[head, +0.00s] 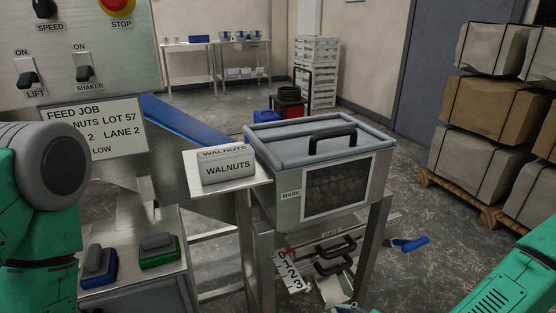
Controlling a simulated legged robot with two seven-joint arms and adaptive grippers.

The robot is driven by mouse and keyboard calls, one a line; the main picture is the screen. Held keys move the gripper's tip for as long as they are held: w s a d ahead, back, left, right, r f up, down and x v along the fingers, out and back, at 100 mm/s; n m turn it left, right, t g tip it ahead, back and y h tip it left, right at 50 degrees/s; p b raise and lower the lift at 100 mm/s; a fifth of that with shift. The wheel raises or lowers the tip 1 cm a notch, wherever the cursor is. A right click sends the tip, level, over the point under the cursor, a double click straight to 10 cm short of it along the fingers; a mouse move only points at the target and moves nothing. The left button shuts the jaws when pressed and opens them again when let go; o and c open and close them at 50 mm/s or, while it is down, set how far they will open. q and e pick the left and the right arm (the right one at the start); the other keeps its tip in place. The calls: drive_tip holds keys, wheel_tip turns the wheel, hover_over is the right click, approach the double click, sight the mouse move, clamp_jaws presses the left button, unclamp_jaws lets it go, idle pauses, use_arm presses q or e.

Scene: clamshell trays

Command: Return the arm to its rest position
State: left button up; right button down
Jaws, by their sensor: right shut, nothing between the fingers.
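My right arm (500,285) is green and comes in at the lower right corner. Only a small part of my right gripper (347,308) shows at the bottom edge, below the hopper, and it is shut with nothing held. My left arm (40,210), green with a dark grey round joint, fills the left edge; its gripper is out of view. The hopper (285,208) is a steel box with a closed grey lid, a black handle and a window showing brown contents.
A control panel (60,75) with switches and a red stop button stands at the upper left. A "WALNUTS" block (229,167) sits on a steel shelf. Blue (99,268) and green (159,252) based blocks lie lower left. Stacked bales (490,130) stand on a pallet at right.

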drive_tip(key=s+d+f+n+g+h+p, duration=0.15)
drive_tip(key=s+n+g, duration=0.25)
drive_tip(key=s+n, duration=0.4)
drive_tip(key=s+a+f+n+g+p, duration=0.1)
drive_tip(key=s+n+g+p, duration=0.2)
drive_tip(key=s+n, duration=0.4)
drive_tip(key=s+d+r+n+g+h+p, duration=0.2)
drive_tip(key=s+d+n, duration=0.6)
drive_tip(key=d+n, duration=0.4)
drive_tip(key=shift+s+r+g+h+p, duration=0.35)
drive_tip(key=shift+g+h+p, duration=0.35)
drive_tip(key=shift+h, duration=0.55)
